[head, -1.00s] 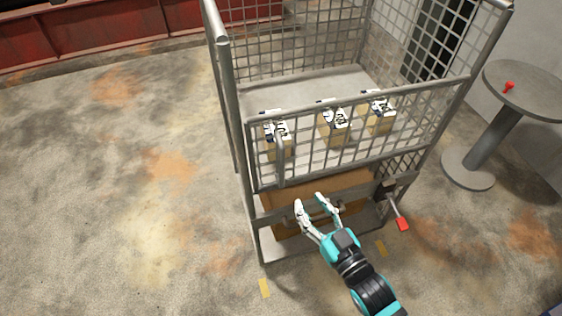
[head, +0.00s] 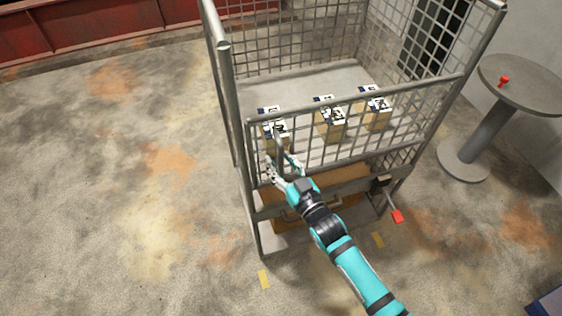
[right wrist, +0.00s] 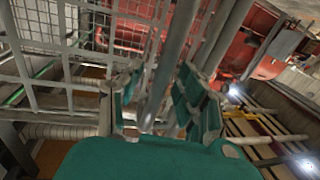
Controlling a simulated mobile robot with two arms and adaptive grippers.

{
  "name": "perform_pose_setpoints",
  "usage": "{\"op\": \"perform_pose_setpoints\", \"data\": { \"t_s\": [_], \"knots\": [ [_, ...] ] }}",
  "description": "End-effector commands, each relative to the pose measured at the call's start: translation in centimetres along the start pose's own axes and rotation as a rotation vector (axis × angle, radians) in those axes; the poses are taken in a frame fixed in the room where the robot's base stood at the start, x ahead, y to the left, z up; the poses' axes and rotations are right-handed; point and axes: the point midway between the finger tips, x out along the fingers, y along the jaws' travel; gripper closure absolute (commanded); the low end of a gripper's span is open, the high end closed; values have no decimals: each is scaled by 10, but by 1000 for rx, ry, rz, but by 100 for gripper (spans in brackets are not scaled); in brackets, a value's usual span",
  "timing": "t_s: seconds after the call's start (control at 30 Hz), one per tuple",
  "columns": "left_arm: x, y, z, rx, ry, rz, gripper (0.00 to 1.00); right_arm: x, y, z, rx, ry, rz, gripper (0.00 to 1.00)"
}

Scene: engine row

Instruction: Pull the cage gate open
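The cage gate (head: 355,128) is the grey mesh front panel of the wheeled-cage frame, and it looks shut. A vertical bar handle (head: 278,142) stands at the gate's left side. My right gripper (head: 281,166) is at the lower end of this handle with its fingers spread. In the right wrist view, a grey upright bar (right wrist: 163,75) runs between the two teal-backed fingers (right wrist: 160,105), with gaps showing beside it. Contact with the bar cannot be made out. My left gripper is not in view.
Cartons (head: 331,122) stand inside the cage behind the gate. A brown case (head: 345,192) lies on the lower shelf. A lever with a red end (head: 396,216) juts out at the lower right. A round table (head: 520,84) stands at right. The floor at left is clear.

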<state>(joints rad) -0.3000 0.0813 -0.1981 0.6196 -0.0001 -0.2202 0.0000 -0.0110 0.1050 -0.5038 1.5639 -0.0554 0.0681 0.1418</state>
Motion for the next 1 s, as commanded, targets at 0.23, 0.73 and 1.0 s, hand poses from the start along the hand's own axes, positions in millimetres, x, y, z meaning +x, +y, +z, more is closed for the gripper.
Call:
{"op": "perform_pose_setpoints", "data": {
  "t_s": [0.23, 0.73, 1.0],
  "knots": [
    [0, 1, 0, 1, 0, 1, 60, 0, 0, 0, 0, 0, 0, 85],
    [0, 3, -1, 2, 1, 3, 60, 0, 0, 0, 0, 0, 0, 100],
    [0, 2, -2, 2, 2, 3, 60, -1, 0, 0, -2, -1, -9, 100]
  ]
}}
